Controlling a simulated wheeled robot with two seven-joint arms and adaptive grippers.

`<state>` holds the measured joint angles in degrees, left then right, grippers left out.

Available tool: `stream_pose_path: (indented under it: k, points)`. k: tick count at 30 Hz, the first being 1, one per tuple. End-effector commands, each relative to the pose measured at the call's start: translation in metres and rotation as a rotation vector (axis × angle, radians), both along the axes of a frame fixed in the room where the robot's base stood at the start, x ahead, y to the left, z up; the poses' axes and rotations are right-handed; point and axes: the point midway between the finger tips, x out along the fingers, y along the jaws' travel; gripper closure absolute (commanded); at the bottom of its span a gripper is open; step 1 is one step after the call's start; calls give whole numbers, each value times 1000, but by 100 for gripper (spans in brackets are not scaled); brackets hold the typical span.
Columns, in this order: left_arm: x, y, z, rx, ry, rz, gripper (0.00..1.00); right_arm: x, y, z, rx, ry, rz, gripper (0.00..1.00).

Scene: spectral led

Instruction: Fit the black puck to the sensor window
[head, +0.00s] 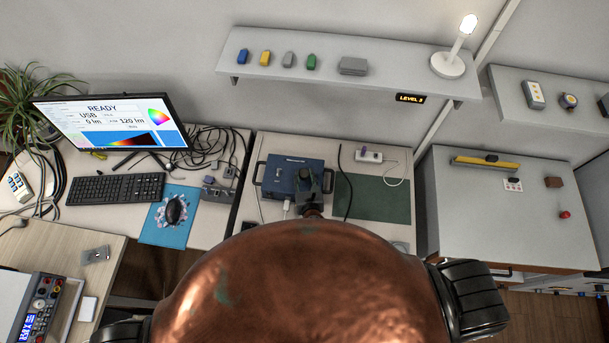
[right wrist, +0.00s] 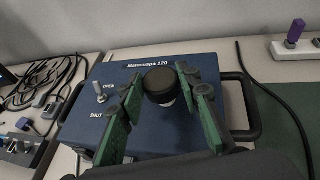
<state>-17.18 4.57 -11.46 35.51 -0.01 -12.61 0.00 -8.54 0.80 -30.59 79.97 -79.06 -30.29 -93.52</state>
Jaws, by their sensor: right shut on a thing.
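The black puck (right wrist: 160,82) is a round dark disc between the green-padded fingertips of my right gripper (right wrist: 160,80) in the right wrist view. The gripper is shut on it. A pale part shows just below the puck; I cannot tell whether the two touch. The sensor window is not clearly seen. In the head view, my right gripper (head: 309,180) is over the right part of the blue box (head: 275,175). My left gripper is not in view.
The box has an OPEN/SHUT toggle (right wrist: 100,92) and a black side handle (right wrist: 250,105). A green mat (head: 375,199) and a power strip (head: 368,156) lie to the right. A monitor (head: 110,120), keyboard (head: 115,188) and cables are to the left. A shelf (head: 400,62) hangs above.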

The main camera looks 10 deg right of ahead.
Motion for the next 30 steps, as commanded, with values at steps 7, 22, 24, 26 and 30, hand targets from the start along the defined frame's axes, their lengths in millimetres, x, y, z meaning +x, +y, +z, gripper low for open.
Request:
stream_pose_path:
  k: [7,22,24,26,30]
  points:
    - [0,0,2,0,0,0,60,0,0,0,-1,0,0,94]
    - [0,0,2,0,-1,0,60,0,0,-2,-1,0,0,94]
    - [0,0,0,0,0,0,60,0,0,-5,-1,0,0,94]
    - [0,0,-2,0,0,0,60,0,0,-7,-1,0,0,94]
    - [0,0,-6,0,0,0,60,0,0,-12,-1,0,0,94]
